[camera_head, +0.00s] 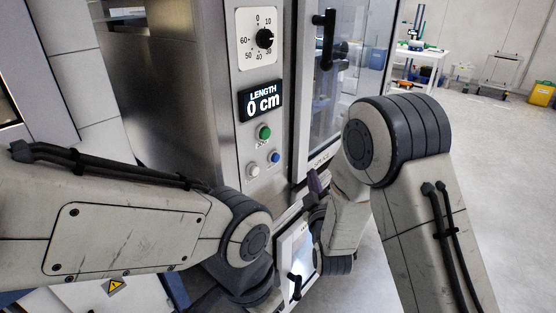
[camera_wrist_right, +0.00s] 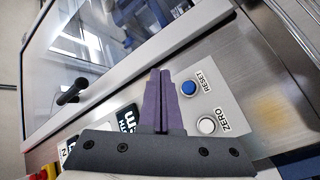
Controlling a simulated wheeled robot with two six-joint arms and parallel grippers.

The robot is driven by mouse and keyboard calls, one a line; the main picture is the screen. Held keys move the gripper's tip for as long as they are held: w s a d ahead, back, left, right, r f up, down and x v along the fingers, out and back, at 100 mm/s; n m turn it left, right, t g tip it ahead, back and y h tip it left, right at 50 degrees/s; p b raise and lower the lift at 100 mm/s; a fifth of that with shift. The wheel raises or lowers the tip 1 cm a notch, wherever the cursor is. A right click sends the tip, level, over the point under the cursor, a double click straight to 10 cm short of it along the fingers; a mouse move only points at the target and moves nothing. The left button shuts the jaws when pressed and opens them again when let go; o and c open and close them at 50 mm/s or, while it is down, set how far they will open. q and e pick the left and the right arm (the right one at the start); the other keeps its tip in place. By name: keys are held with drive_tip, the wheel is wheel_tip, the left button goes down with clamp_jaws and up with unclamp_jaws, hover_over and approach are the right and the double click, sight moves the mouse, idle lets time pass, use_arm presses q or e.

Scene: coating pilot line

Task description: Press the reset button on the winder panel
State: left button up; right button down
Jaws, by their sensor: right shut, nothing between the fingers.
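The winder panel (camera_head: 262,150) is a steel strip. Its blue reset button (camera_head: 274,157) sits right of a white button (camera_head: 253,171) and below a green one (camera_head: 264,132). In the right wrist view the blue button (camera_wrist_right: 188,88), labelled RESET, is in plain sight, with the white ZERO button (camera_wrist_right: 206,125) beside it. My right gripper (camera_head: 318,183) is shut and empty, to the right of and below the blue button in the head view. Its purple fingertips (camera_wrist_right: 160,74) show just left of the button in the wrist view; contact cannot be told. My left gripper is not visible.
Above the buttons are a LENGTH display (camera_head: 261,101) reading 0 cm and a dial (camera_head: 264,39). A glazed door with a black handle (camera_head: 325,38) adjoins the panel on the right. My left arm crosses below the panel. Open floor (camera_head: 490,150) lies to the right.

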sight(276, 158)
drive_tip(key=w+a+p, duration=0.1)
drive_tip(key=w+a, duration=0.4)
drive_tip(key=a, duration=0.2)
idle(0.4)
drive_tip(key=shift+w+a, duration=0.15)
drive_tip(key=shift+a, duration=0.05)
idle(1.8)
drive_tip(key=shift+w+a, duration=0.2)
drive_tip(key=shift+w+a, duration=0.3)
drive_tip(key=shift+a, duration=0.1)
idle(0.8)
idle(0.3)
drive_tip(key=shift+s+d+b, duration=0.3)
drive_tip(key=shift+s+d, duration=0.25)
drive_tip(key=shift+d, duration=0.15)
